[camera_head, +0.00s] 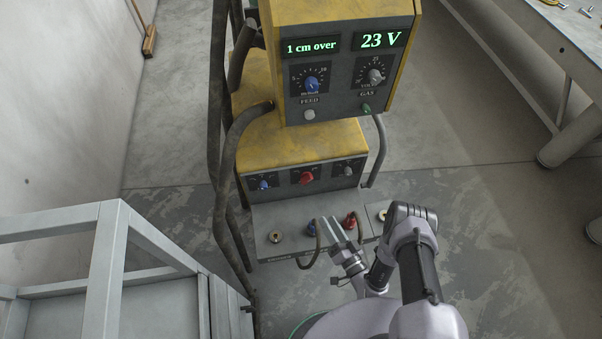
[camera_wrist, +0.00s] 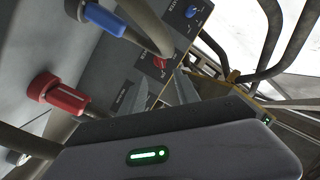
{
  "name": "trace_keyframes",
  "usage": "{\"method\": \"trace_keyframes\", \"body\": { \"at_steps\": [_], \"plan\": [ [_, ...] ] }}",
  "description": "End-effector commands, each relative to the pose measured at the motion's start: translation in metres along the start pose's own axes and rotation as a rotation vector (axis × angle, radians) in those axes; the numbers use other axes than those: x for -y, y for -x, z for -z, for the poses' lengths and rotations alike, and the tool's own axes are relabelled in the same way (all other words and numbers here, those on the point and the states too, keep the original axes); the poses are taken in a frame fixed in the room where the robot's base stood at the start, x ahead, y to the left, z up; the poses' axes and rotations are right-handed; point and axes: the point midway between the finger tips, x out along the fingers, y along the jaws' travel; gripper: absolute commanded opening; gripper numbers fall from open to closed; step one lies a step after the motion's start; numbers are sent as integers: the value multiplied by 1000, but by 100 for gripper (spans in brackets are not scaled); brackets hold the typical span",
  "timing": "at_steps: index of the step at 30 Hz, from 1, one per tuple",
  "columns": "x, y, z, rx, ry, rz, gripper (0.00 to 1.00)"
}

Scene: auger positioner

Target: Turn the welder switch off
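The welder is a yellow and grey machine with a lower front panel (camera_head: 325,175). A red rotary switch (camera_head: 307,177) sits in the middle of that panel, between a blue knob (camera_head: 264,184) and a grey knob (camera_head: 347,171). In the wrist view the red switch (camera_wrist: 160,64) shows beyond the fingers, with the blue knob (camera_wrist: 191,11) beside it. My gripper (camera_head: 328,222) is in front of and below the panel, apart from the switch, over the connector shelf. Its fingers look parted, with nothing between them. The switch's exact pointer position is too small to read.
Blue (camera_head: 311,229) and red (camera_head: 350,221) cable plugs stand by my gripper; a cable loop hangs below. The upper feeder box (camera_head: 340,60) reads "1 cm over" and "23 V". A grey metal frame (camera_head: 110,260) is at left, a workbench (camera_head: 560,50) at right.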

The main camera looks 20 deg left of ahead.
Motion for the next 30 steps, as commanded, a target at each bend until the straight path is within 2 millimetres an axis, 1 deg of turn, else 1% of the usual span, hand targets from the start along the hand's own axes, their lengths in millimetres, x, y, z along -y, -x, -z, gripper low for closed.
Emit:
{"method": "trace_keyframes", "body": {
  "at_steps": [9, 12, 15, 18, 21, 28, 29, 30],
  "plan": [
    [-3, -93, -4, -1, 3, 5, 38],
    [-3, -121, -3, -2, 3, 5, 38],
    [-2, -142, -2, -2, 3, 3, 38],
    [-2, -156, -1, -2, 2, 1, 38],
    [-1, -163, 0, -1, 1, 0, 38],
    [0, -164, 1, -1, 2, -1, 38],
    [0, -164, 1, -1, 2, -1, 36],
    [0, -164, 1, -1, 2, -1, 28]
  ]
}}
